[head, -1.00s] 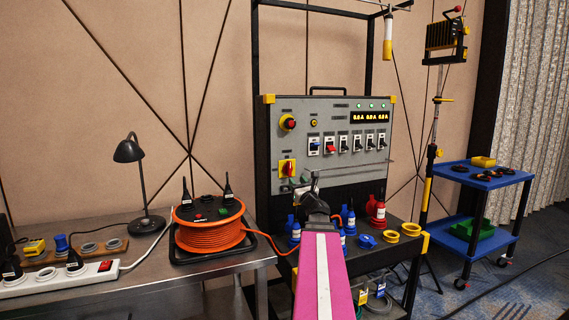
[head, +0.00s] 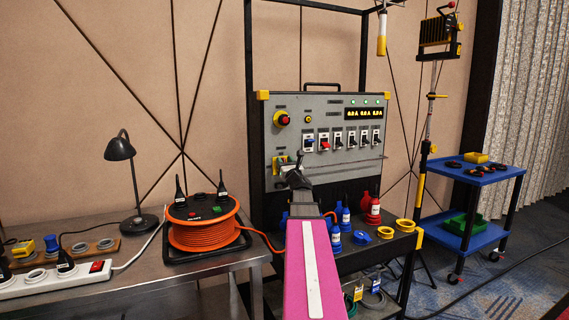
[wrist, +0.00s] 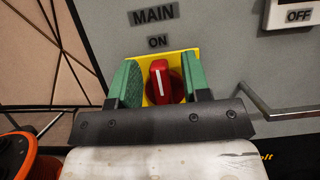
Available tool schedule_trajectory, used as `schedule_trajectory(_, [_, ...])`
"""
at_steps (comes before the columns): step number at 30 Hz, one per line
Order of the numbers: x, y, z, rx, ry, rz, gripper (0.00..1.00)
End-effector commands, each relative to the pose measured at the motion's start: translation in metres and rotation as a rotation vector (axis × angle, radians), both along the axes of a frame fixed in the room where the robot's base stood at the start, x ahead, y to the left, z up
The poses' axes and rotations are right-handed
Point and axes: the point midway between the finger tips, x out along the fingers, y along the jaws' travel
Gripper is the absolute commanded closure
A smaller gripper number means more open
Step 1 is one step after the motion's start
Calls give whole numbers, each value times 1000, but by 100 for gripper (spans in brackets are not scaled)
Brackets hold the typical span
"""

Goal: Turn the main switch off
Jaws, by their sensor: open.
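The main switch (wrist: 162,82) is a red rotary knob with a white line on a yellow plate (wrist: 185,62), under the labels MAIN and ON. Its white line points up towards ON. My gripper (wrist: 161,84) is open in the wrist view, with one green finger on each side of the knob. I cannot tell whether the fingers touch it. In the head view my gripper (head: 284,165) is at the lower left of the grey panel (head: 345,112) and hides the knob. Part of the yellow plate (head: 280,161) shows beside it.
A red emergency button (head: 283,118) sits above, and a row of breakers (head: 338,140) lies to the right. A metal rail (wrist: 275,111) runs right of the switch. An orange cable reel (head: 203,232) and a lamp (head: 120,149) stand on the left bench.

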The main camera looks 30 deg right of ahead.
Motion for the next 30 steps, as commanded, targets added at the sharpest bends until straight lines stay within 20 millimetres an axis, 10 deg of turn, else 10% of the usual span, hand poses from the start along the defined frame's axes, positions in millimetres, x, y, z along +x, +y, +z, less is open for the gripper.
schedule_trajectory(8, [2,0,1,0,0,0,56])
schedule_trajectory(12, [2,0,1,0,0,0,99])
schedule_trajectory(30, [2,3,-3,-113,15,-3,100])
